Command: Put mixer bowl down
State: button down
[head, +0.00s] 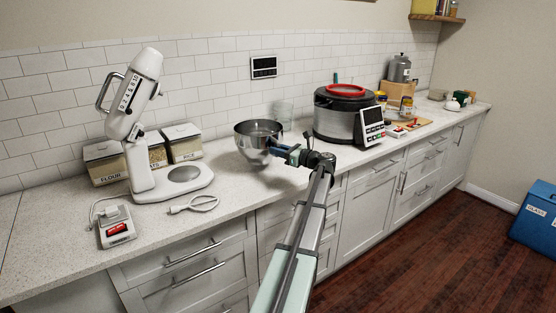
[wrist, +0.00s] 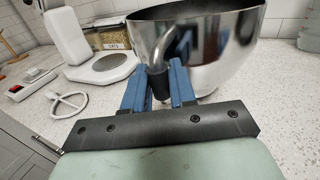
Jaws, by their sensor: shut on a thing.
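The mixer bowl (head: 255,142) is a shiny steel bowl, upright, over the counter between the white stand mixer and the large dark cooker. It fills the upper middle of the wrist view (wrist: 213,50). My gripper (head: 284,152) is at its right side in the head view. In the wrist view, the blue fingers (wrist: 160,88) are shut on the bowl's curved handle.
The speckled counter (head: 235,195) is clear in front of the bowl. A glass jar (head: 283,113) stands behind the bowl, and the cooker (head: 340,117) is to the right.

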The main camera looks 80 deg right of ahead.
jog(key=shift+f, duration=1.8)
jog(key=c, duration=0.9)
grip_release()
jog(key=v, duration=1.2)
jog(key=shift+r, duration=0.1)
